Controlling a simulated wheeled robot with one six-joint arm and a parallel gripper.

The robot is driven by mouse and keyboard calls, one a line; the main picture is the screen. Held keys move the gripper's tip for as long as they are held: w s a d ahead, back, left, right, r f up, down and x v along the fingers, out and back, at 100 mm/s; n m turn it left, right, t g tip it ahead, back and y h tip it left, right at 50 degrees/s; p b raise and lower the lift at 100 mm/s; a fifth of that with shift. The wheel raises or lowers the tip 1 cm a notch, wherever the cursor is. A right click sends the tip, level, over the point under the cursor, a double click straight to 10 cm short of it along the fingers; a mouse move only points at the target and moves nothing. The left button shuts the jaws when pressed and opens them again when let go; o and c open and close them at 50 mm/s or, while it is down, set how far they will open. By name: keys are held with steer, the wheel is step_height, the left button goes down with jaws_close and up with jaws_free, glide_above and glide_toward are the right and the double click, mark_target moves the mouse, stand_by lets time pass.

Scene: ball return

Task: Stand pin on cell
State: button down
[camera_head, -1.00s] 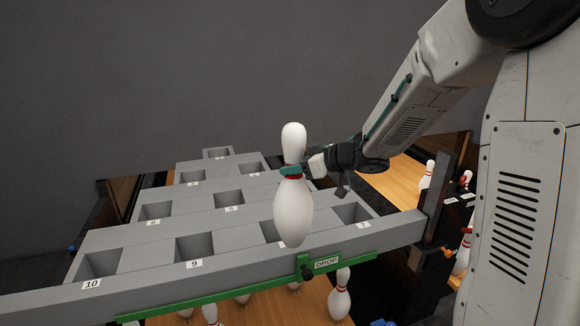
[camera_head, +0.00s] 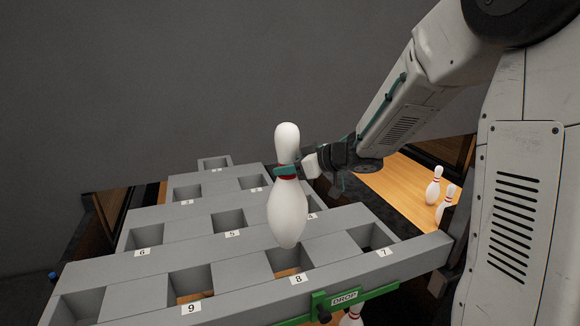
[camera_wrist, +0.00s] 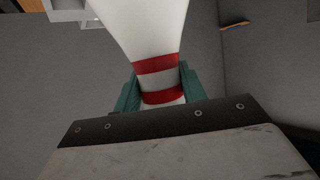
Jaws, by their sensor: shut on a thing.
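A white bowling pin (camera_head: 288,205) with red neck bands is held upright in my gripper (camera_head: 286,171). The green jaws are shut around its neck, also seen in the wrist view on the pin (camera_wrist: 158,35) between the fingers (camera_wrist: 158,90). The grey rack (camera_head: 240,270) has rows of square cells with number labels. In the head view the pin's base overlaps the cell labelled 8 (camera_head: 290,262); its height above the rack is hard to tell. Cells 7 (camera_head: 375,237), 9 (camera_head: 190,285), 6 (camera_head: 146,233) and 5 (camera_head: 229,218) look empty.
A green bar with a DROP sign (camera_head: 344,298) runs along the rack's front. Standing pins (camera_head: 434,185) are on the wooden lane (camera_head: 395,190) at the right. Part of another pin (camera_head: 351,316) shows below the rack. A grey wall (camera_head: 150,90) stands behind.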

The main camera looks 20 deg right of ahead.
mark_target(296, 178)
steer(key=shift+r, duration=0.15)
steer(key=shift+s+d, duration=0.1)
steer(key=shift+f, duration=9.8)
steer(key=c, duration=0.7)
jaws_free()
steer(key=shift+c, duration=0.2)
steer(key=shift+s+d+f, duration=0.1)
steer(key=shift+f, duration=0.05)
